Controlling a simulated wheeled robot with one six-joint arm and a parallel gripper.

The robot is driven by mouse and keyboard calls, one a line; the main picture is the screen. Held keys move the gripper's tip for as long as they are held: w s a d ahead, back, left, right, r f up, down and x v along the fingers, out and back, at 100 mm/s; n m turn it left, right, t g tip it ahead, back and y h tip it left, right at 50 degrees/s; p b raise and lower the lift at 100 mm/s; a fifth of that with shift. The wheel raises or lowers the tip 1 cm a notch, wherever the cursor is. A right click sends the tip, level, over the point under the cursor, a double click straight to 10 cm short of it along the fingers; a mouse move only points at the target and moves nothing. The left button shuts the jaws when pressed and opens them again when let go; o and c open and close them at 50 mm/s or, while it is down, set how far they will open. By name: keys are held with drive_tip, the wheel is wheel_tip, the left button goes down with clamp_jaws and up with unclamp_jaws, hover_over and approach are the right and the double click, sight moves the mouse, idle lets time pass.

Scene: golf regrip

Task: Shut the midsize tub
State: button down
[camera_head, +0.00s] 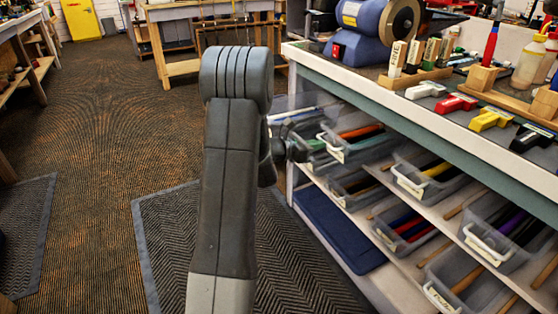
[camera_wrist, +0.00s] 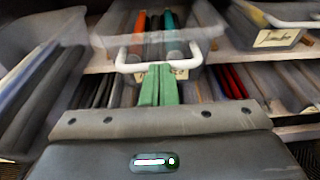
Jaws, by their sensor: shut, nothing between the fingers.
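The tub in front of my gripper is a clear grey tub (camera_wrist: 193,44) with a white front handle. It holds dark, orange and teal grips, and its label is mostly hidden by my fingers, so I cannot read it in full. In the head view this tub (camera_head: 352,153) sits at the left end of the upper shelf, its front appearing to jut past the shelf edge. My gripper (camera_wrist: 159,68) is shut and empty, its green fingertips in front of the middle of the handle. I cannot tell whether they touch it. My arm hides part of the head view.
A tub labelled Jumbo (camera_wrist: 275,38) stands right of it on the same shelf. More tubs of grips fill the lower shelf, including one with red grips (camera_head: 405,227). A bench top (camera_head: 440,127) with tools overhangs the shelves. Floor mats (camera_head: 165,225) lie clear at left.

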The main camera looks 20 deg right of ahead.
sight(336, 136)
drive_tip(key=x, duration=0.2)
drive_tip(key=r+x, duration=0.1)
drive_tip(key=x, duration=0.2)
drive_tip(key=b+x, duration=0.1)
drive_tip(key=x, duration=0.2)
drive_tip(key=shift+d+r, duration=0.25)
drive_tip(key=shift+d, duration=0.15)
drive_tip(key=shift+d+r, duration=0.2)
drive_tip(key=shift+r, duration=0.1)
drive_tip(key=shift+w, duration=0.1)
drive_tip(key=shift+a, duration=0.3)
drive_tip(key=p+v, duration=0.1)
drive_tip(key=v, duration=1.2)
drive_tip(key=shift+a+p, duration=0.35)
